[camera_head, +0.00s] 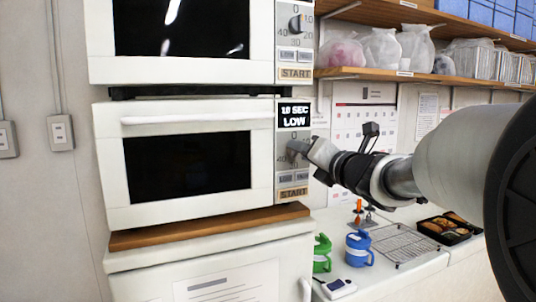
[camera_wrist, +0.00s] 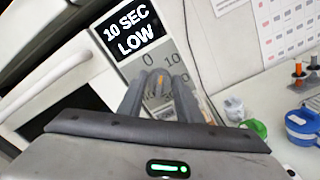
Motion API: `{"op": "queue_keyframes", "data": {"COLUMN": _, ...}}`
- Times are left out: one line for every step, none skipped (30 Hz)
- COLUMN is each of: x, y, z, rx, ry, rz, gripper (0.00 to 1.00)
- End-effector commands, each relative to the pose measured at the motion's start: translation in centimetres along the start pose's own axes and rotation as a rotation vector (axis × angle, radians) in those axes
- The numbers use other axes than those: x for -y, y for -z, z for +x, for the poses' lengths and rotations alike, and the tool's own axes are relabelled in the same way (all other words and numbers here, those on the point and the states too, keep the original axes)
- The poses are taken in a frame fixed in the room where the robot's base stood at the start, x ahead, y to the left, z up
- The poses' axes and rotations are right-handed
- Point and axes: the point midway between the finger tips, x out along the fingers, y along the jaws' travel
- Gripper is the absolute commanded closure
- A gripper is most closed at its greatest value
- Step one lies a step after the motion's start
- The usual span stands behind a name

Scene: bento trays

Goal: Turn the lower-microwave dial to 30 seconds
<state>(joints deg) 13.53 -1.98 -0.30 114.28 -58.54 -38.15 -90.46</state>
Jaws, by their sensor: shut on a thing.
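The lower microwave (camera_head: 112,130) is white with a dark window and a control panel on its right side. Its display (camera_head: 294,115) reads "10 SEC LOW"; the same display (camera_wrist: 133,30) shows large in the wrist view. The dial sits below the display, with marks 0 and 10 visible near it in the wrist view. My gripper (camera_head: 299,150) reaches in from the right to the dial and is shut on it; its fingers (camera_wrist: 160,92) hide most of the dial. A START button (camera_head: 292,193) lies below the dial.
An upper microwave (camera_head: 98,40) stands above with its own dial (camera_head: 296,23). Below right, a counter holds a green container (camera_head: 322,252), a blue container (camera_head: 359,248), a wire rack (camera_head: 408,243) and a black food tray (camera_head: 449,227). Shelves with bagged items (camera_head: 382,48) are at upper right.

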Motion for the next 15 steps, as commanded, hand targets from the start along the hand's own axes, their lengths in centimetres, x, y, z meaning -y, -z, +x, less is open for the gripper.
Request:
{"op": "queue_keyframes", "data": {"x": -0.04, "y": -0.02, "z": 0.03, "rx": 0.0, "ry": -0.001, "rz": 0.044, "gripper": 0.91}}
{"op": "queue_keyframes", "data": {"x": -0.02, "y": -0.04, "z": 0.03, "rx": 0.0, "ry": -0.001, "rz": 0.072, "gripper": 0.91}}
{"op": "queue_keyframes", "data": {"x": 0.01, "y": -0.06, "z": 0.02, "rx": 0.0, "ry": -0.001, "rz": 0.11, "gripper": 0.91}}
{"op": "queue_keyframes", "data": {"x": 0.03, "y": -0.08, "z": 0.02, "rx": 0.001, "ry": -0.001, "rz": 0.139, "gripper": 0.91}}
{"op": "queue_keyframes", "data": {"x": 0.04, "y": -0.08, "z": 0.02, "rx": 0.001, "ry": -0.001, "rz": 0.168, "gripper": 0.91}}
{"op": "queue_keyframes", "data": {"x": 0.05, "y": -0.08, "z": 0.02, "rx": 0.0, "ry": -0.001, "rz": 0.206, "gripper": 0.91}}
{"op": "queue_keyframes", "data": {"x": 0.05, "y": -0.07, "z": 0.03, "rx": 0.0, "ry": -0.001, "rz": 0.234, "gripper": 0.91}}
{"op": "queue_keyframes", "data": {"x": 0.05, "y": -0.07, "z": 0.03, "rx": 0.0, "ry": -0.001, "rz": 0.263, "gripper": 0.91}}
{"op": "queue_keyframes", "data": {"x": 0.06, "y": -0.05, "z": 0.04, "rx": 0.0, "ry": -0.001, "rz": 0.301, "gripper": 0.91}}
{"op": "queue_keyframes", "data": {"x": 0.06, "y": -0.05, "z": 0.04, "rx": -0.001, "ry": -0.001, "rz": 0.33, "gripper": 0.91}}
{"op": "queue_keyframes", "data": {"x": 0.07, "y": -0.05, "z": 0.04, "rx": -0.001, "ry": -0.001, "rz": 0.359, "gripper": 0.91}}
{"op": "queue_keyframes", "data": {"x": 0.09, "y": -0.05, "z": 0.04, "rx": -0.001, "ry": -0.001, "rz": 0.396, "gripper": 0.91}}
{"op": "queue_keyframes", "data": {"x": 0.11, "y": -0.06, "z": 0.03, "rx": -0.001, "ry": -0.001, "rz": 0.425, "gripper": 0.91}}
{"op": "queue_keyframes", "data": {"x": 0.13, "y": -0.07, "z": 0.03, "rx": 0.0, "ry": 0.0, "rz": 0.453, "gripper": 0.91}}
{"op": "queue_keyframes", "data": {"x": 0.15, "y": -0.08, "z": 0.02, "rx": 0.0, "ry": 0.0, "rz": 0.491, "gripper": 0.91}}
